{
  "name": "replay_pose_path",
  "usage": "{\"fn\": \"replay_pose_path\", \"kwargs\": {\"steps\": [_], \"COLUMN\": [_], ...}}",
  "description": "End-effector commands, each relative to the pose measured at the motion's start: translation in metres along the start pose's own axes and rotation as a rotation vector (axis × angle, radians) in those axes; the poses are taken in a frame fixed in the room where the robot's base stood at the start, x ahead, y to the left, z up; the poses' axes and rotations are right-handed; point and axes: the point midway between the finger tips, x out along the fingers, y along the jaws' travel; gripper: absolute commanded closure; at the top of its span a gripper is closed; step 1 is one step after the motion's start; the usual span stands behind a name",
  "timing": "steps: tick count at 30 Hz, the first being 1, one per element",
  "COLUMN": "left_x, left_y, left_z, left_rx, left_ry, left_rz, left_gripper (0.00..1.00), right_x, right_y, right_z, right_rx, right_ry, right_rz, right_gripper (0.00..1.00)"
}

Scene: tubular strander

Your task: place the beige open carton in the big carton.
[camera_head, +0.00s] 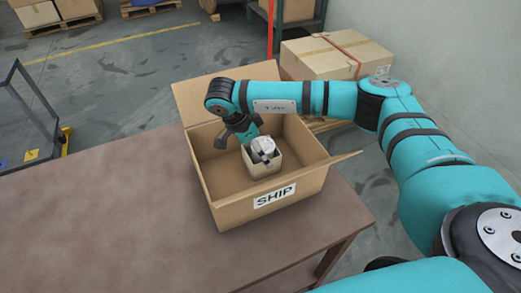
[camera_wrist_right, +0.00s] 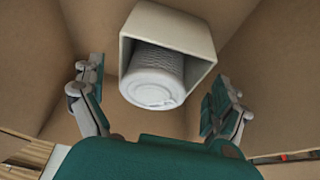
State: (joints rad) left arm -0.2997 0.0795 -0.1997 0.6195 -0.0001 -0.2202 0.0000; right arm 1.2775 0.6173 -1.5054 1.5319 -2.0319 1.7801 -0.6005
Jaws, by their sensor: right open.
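The big carton (camera_head: 222,208) stands open on the table, with a SHIP label on its front. The small beige open carton (camera_head: 264,169) is inside it, near the middle, and appears to rest on its floor. A white cylindrical item (camera_wrist_right: 155,78) sits in the beige carton, whose pale wall (camera_wrist_right: 170,22) shows in the wrist view. My right gripper (camera_head: 246,142) reaches down into the big carton beside the beige carton. In the wrist view its fingers (camera_wrist_right: 154,88) are spread wide, clear of the beige carton, and hold nothing. My left gripper is out of view.
The brown table (camera_head: 100,220) is bare to the left of the big carton. The big carton's flaps (camera_head: 215,88) stick outward. A strapped closed box (camera_head: 320,58) stands behind. A wheeled metal frame (camera_head: 40,105) stands at the far left.

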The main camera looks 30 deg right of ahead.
Motion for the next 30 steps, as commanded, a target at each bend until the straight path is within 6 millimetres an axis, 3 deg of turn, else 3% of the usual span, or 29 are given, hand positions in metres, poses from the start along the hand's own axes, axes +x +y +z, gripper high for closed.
{"fn": "replay_pose_path", "kwargs": {"steps": [9, 15, 30], "left_x": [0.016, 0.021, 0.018], "left_y": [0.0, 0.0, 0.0], "left_z": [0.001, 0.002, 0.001], "left_rx": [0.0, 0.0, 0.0], "left_ry": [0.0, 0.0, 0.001], "left_rz": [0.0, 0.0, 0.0], "left_gripper": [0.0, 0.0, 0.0], "right_x": [-0.067, -0.095, -0.106], "right_y": [-0.001, -0.001, 0.0], "right_z": [0.002, 0.001, 0.0], "right_rx": [-0.001, 0.0, -0.002], "right_ry": [-0.002, -0.001, -0.004], "right_rz": [-0.005, -0.003, 0.0], "right_gripper": [0.0, 0.0, 0.0]}}
